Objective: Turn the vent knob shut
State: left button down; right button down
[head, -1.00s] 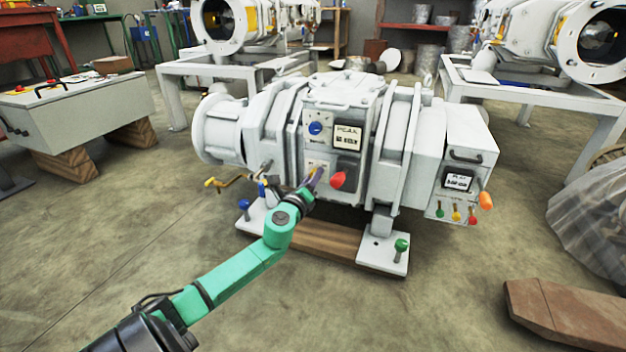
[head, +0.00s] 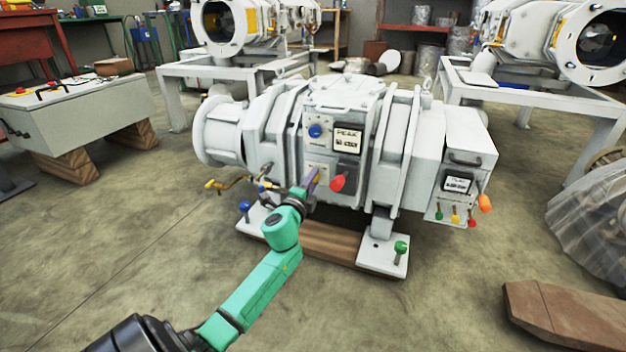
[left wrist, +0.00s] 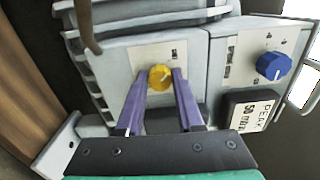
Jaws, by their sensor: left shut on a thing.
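My left gripper (head: 313,180) reaches the front panel of the white vacuum pump (head: 345,100). In the left wrist view its two purple fingers (left wrist: 161,88) are shut on a yellow knob (left wrist: 159,77), one finger on each side. The knob sits on a pale label plate with small marks that I cannot read. In the head view the gripper hides this knob. I cannot read which way the knob's pointer is set. My right gripper is in neither view.
A blue knob (left wrist: 271,66) and a "PEAK" display (left wrist: 250,112) are beside the yellow knob. A red knob (head: 338,183) sticks out right of the gripper. A yellow-handled valve (head: 211,185) is to the left. Open floor lies in front of the pump.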

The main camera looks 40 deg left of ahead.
pick_arm(q)
jog(key=shift+n, duration=0.3)
jog(key=c, duration=0.5)
grip_release()
jog(key=shift+c, duration=0.2)
jog(key=p+v, duration=0.3)
jog(key=v, duration=1.1)
jog(key=shift+s+p, duration=0.35)
jog(key=shift+p, duration=0.05)
jog(key=shift+d, duration=0.2)
